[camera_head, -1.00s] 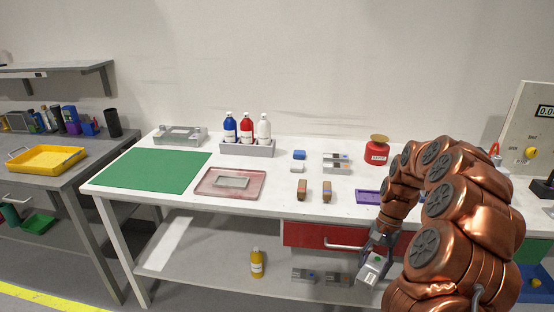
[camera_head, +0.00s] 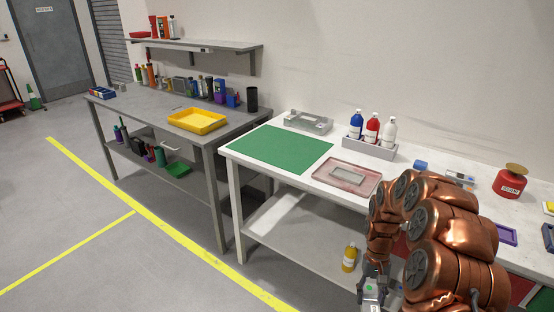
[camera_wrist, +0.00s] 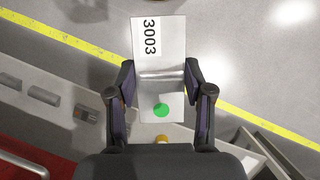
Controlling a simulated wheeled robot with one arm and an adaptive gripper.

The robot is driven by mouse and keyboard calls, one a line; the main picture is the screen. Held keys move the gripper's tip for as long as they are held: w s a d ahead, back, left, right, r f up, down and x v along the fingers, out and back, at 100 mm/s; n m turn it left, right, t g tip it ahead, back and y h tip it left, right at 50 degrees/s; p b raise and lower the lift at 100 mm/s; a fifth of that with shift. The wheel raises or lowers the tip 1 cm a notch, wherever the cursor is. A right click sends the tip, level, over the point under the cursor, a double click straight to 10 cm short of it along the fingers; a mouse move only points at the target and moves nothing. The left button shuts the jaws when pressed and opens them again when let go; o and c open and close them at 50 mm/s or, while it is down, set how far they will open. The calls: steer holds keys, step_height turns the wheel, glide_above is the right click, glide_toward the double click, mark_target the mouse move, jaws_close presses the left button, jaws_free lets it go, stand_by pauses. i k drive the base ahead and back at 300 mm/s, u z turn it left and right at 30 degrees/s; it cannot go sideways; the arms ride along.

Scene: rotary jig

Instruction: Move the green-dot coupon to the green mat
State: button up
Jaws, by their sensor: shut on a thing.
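The green-dot coupon (camera_wrist: 160,90) is a silvery metal plate with a white label reading 3003 and a green dot. My gripper (camera_wrist: 160,88) is shut on it, one finger on each long side, in the wrist view. In the head view the coupon (camera_head: 371,289) shows small at the bottom, in front of the white bench's edge and below its top. The green mat (camera_head: 282,149) lies flat and bare on the left end of the white bench, up and left of the coupon.
A pinkish tray (camera_head: 325,173) with a grey plate lies right of the mat. A grey metal fixture (camera_head: 308,122) and a bottle rack (camera_head: 368,148) stand behind. A grey bench (camera_head: 150,105) with a yellow tray (camera_head: 198,121) is at left. The floor before the benches is clear.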

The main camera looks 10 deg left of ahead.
mark_target(275, 144)
steer(key=u, duration=0.4)
steer(key=k, duration=0.5)
steer(key=u, duration=1.3)
steer(key=i, duration=1.15)
steer(key=u, duration=0.65)
steer(key=i, duration=1.4)
steer(key=z, duration=1)
steer(key=i, duration=0.75)
steer(key=z, duration=0.85)
